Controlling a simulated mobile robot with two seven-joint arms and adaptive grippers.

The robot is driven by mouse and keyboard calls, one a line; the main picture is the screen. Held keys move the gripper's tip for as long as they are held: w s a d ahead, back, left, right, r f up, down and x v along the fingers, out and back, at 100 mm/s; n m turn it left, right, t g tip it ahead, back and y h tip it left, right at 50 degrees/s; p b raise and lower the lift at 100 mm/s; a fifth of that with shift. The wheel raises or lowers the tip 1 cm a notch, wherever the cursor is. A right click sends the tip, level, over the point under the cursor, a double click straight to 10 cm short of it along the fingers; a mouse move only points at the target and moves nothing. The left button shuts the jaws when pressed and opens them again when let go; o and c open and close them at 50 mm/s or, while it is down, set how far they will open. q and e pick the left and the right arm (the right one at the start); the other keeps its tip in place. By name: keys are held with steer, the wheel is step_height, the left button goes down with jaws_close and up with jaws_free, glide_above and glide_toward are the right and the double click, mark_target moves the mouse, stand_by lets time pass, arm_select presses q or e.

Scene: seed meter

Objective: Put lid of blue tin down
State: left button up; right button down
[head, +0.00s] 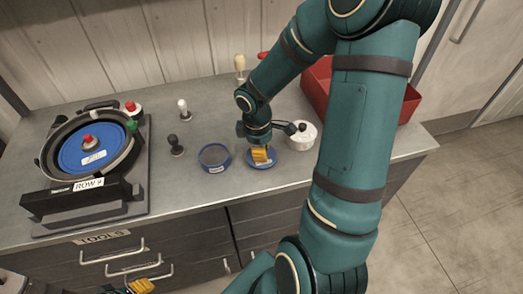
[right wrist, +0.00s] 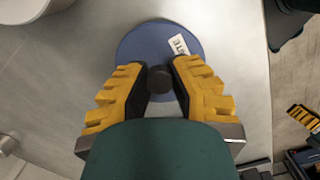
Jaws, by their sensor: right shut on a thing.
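The blue tin (head: 214,158) stands uncovered on the grey counter, with a pale label on its front. Its lid (head: 249,164) is a flat blue disc to the right of the tin, at or just above the counter; I cannot tell if it touches. My right gripper (head: 261,156) points down over the lid. In the right wrist view its yellow-padded fingers (right wrist: 160,88) are shut on the dark knob of the lid (right wrist: 145,45), which carries a white label. My left gripper (head: 140,287) shows only partly at the bottom edge, in front of the drawers.
A white pot (head: 302,137) stands close right of the lid, with a red bin (head: 318,86) behind. A dark-handled tool (head: 175,148) and a white-topped one (head: 184,109) stand left of the tin. The seed meter (head: 80,152) fills the counter's left end.

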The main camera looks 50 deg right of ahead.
steer(key=shift+f, duration=0.1)
steer(key=c, duration=1)
jaws_free()
steer(key=shift+o, duration=0.2)
step_height(320, 180, up, 12)
steer(key=p, duration=0.3)
steer(key=shift+w+a, duration=0.3)
steer(key=shift+w, duration=0.15)
